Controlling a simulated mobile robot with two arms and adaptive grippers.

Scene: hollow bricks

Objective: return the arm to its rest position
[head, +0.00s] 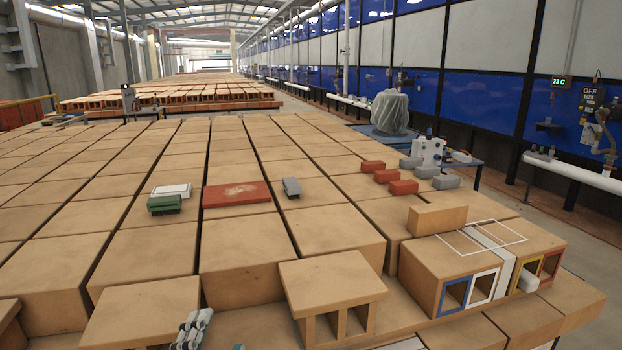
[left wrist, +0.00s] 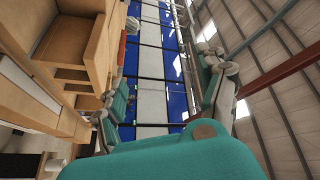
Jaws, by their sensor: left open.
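My left gripper (head: 192,328) shows at the bottom edge of the head view, left of centre, in front of the hollow bricks. Only a part of it shows; most of its arm is out of the picture. In the left wrist view its two teal and grey fingers (left wrist: 165,80) stand wide apart with nothing between them. That view is turned on its side, with a hollow brick (left wrist: 75,48) at its upper left. My right gripper does not show.
Rows of tan bricks (head: 240,248) fill the area ahead. A hollow brick (head: 330,285) stands close to the right of my left gripper. A brush (head: 291,187), a red plate (head: 237,194) and a green brush (head: 164,205) lie on top. A loose block (head: 437,219) stands at right.

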